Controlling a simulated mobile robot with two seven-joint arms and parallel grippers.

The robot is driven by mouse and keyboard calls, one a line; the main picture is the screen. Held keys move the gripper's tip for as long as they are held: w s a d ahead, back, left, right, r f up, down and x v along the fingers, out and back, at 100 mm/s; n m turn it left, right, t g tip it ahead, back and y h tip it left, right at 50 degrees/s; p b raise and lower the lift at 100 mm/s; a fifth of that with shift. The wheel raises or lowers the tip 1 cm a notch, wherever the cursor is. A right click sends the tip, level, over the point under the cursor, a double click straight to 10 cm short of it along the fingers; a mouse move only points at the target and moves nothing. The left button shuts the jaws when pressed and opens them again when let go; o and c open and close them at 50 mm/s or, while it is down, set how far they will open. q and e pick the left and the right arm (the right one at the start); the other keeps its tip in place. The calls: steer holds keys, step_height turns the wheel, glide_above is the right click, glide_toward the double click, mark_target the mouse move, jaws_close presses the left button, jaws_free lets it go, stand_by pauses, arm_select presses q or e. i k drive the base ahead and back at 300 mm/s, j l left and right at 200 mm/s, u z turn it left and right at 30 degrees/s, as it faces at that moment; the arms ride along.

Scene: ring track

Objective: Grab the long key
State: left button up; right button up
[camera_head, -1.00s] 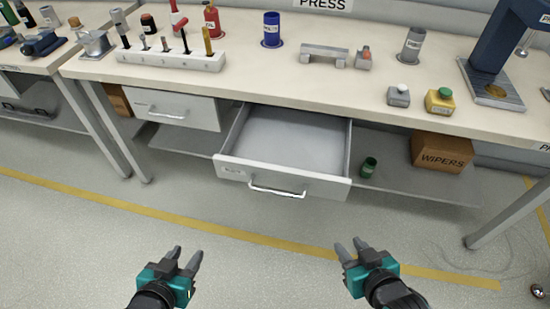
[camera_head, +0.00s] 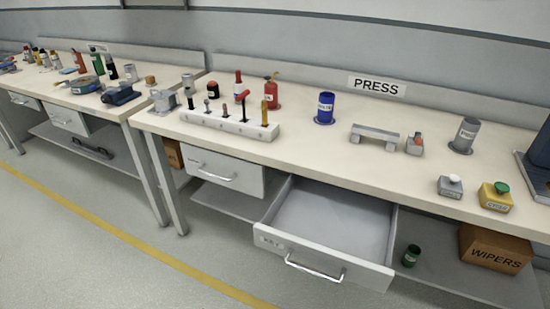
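No item is plainly marked as the long key. A white rack (camera_head: 228,124) on the bench holds several upright tools. The tallest is a dark shaft with a red top (camera_head: 242,103); an orange-yellow one (camera_head: 264,113) stands at the rack's right end, and shorter grey and dark ones stand to the left. An open drawer (camera_head: 322,258) below the bench has a label that seems to start with "KEY"; its visible floor looks empty. Neither of my grippers is in view.
A WIPERS box (camera_head: 494,249) and green cup (camera_head: 411,256) sit on the lower shelf. The open drawer juts out in front.

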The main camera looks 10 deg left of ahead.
mark_target(242, 96)
steer(key=i+j+u, duration=0.2)
steer(key=j+u, duration=0.2)
steer(key=i+j+u, duration=0.2)
steer(key=j+u, duration=0.25)
steer(key=i+j+u, duration=0.15)
steer(key=i+u, duration=0.25)
steer(key=i+j+z, duration=0.2)
steer(key=z, duration=0.15)
steer(key=i+j+z, duration=0.35)
steer(key=k+l, duration=0.05)
